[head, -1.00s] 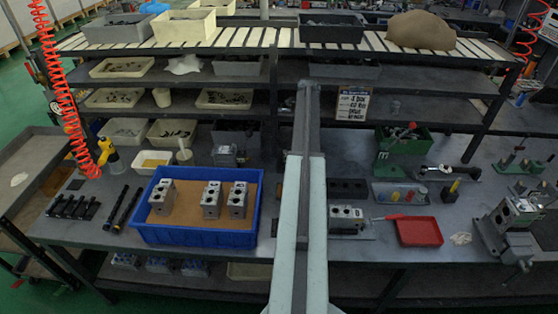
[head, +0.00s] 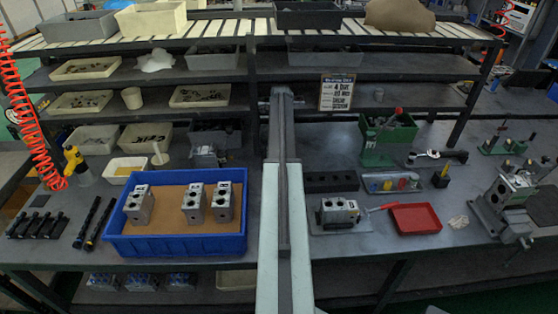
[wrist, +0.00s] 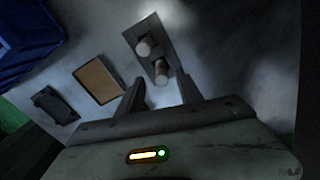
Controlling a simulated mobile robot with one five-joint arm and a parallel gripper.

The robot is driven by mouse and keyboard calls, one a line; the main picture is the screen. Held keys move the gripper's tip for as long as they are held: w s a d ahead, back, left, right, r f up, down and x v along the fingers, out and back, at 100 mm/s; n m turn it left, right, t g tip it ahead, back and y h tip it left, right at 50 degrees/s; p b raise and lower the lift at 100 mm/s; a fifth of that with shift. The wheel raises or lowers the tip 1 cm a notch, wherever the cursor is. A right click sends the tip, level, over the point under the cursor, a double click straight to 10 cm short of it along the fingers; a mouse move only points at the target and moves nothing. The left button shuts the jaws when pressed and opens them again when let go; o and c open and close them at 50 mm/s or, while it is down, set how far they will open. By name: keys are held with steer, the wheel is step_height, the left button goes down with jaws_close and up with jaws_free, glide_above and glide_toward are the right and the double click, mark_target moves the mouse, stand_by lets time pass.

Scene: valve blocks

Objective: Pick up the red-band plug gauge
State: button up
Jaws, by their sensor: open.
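In the wrist view my gripper (wrist: 160,92) is open, with its two dark fingers apart. Two short cylinders with pale tops stand on a dark plate (wrist: 132,34) just beyond the fingertips. The nearer cylinder (wrist: 161,72) lies between the line of the fingers and looks brownish-red low on its side; the farther one (wrist: 143,47) is just above it. I cannot tell for sure which is the red-band plug gauge. Nothing is held. In the head view my arm hides the gripper, and I cannot pick out the gauge for sure.
The blue bin (head: 180,247) with several metal blocks is left of my arm. A valve block (head: 338,214), a red tray (head: 415,218) and a rack of coloured pieces (head: 390,182) are at right. Shelves (head: 430,68) stand behind. The wrist view shows a brown-faced panel (wrist: 98,80).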

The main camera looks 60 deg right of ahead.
step_height(320, 180, down, 5)
steer(key=b, duration=0.4)
steer(key=shift+w+d+f+b, duration=0.1)
steer(key=shift+w+f+b, duration=0.05)
steer(key=shift+b, duration=0.15)
steer(key=shift+r, duration=0.2)
jaws_close()
